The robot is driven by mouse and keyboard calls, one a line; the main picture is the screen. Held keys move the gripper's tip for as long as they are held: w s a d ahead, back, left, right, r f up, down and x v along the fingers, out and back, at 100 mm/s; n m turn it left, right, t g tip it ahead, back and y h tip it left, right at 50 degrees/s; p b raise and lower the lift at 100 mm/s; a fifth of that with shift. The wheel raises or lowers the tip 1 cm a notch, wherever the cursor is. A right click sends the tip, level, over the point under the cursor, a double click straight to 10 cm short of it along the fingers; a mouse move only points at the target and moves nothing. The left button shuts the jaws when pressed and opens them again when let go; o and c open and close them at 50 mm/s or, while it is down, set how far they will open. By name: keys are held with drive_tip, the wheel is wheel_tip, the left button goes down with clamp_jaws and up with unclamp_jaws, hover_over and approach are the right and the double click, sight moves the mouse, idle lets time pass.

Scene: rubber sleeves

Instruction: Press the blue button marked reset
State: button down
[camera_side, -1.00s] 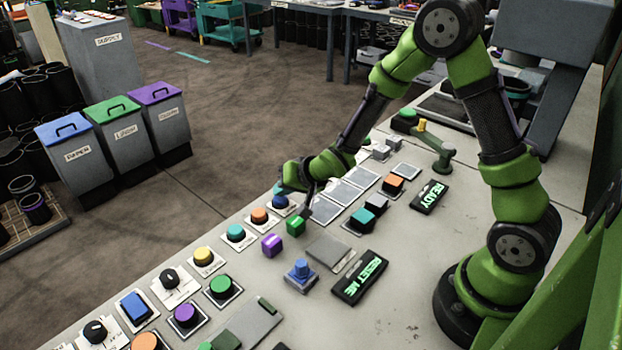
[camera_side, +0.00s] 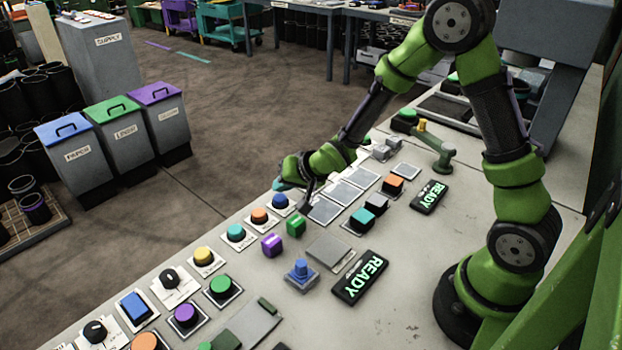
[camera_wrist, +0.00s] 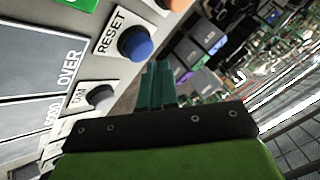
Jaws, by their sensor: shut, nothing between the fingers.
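The blue round button (camera_side: 280,202) sits in a white plate in the row along the bench's far edge. In the wrist view the blue button (camera_wrist: 137,43) stands beside the printed label RESET (camera_wrist: 110,33). My gripper (camera_side: 281,185) is just beyond and above the button in the side view, with its teal fingers together. In the wrist view the shut fingers (camera_wrist: 158,72) appear just below and right of the button, with nothing between them. They look clear of the button. A display (camera_side: 360,277) on the bench reads READY.
Orange (camera_side: 259,217) and teal (camera_side: 235,234) buttons stand in the same row. Beyond the bench edge is open floor.

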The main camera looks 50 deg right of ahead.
sight(284, 198)
drive_tip(key=shift+r, duration=0.1)
drive_tip(key=shift+r, duration=2.45)
drive_tip(key=s+f, duration=0.1)
drive_tip(key=s+f+g, duration=0.1)
drive_tip(key=shift+s+d+n+g, duration=0.2)
drive_tip(key=shift+s+n+g, duration=0.1)
drive_tip(key=shift+n, duration=0.1)
drive_tip(key=s+r+n, duration=0.1)
drive_tip(key=s+r, duration=0.7)
drive_tip(key=s, duration=0.3)
drive_tip(key=s+a+r+n+y, duration=0.1)
drive_tip(key=s+r+n, duration=0.1)
drive_tip(key=s+r, duration=0.7)
drive_tip(key=shift+s+a+r, duration=0.2)
drive_tip(key=shift+s, duration=0.65)
